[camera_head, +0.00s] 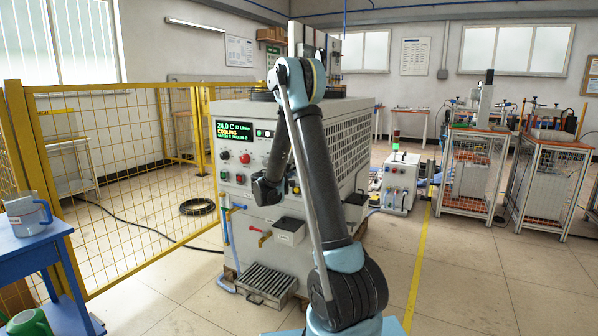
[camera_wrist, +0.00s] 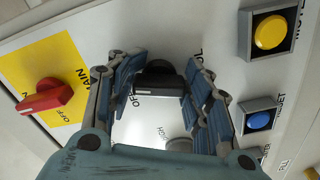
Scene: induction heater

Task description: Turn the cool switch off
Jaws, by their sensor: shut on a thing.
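The cool switch is a black rotary knob (camera_wrist: 158,79) with a pale line on its edge, on the white panel in the wrist view. "OFF" is lettered at its left, and lettering ending in "OL" is partly hidden at its right. My gripper (camera_wrist: 157,66) has its blue-grey fingers on both sides of the knob and is shut on it. In the head view, my gripper (camera_head: 266,190) is at the front of the white machine (camera_head: 345,140); my arm hides part of the panel and the knob. The machine's display (camera_head: 234,131) shows 24.0 C and "COOLING".
A red main switch (camera_wrist: 45,96) on a yellow plate is left of my gripper. A yellow button (camera_wrist: 269,31) and a blue button (camera_wrist: 258,121) are at the right. A yellow mesh fence (camera_head: 125,185) stands left of the machine; open floor (camera_head: 470,270) lies right.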

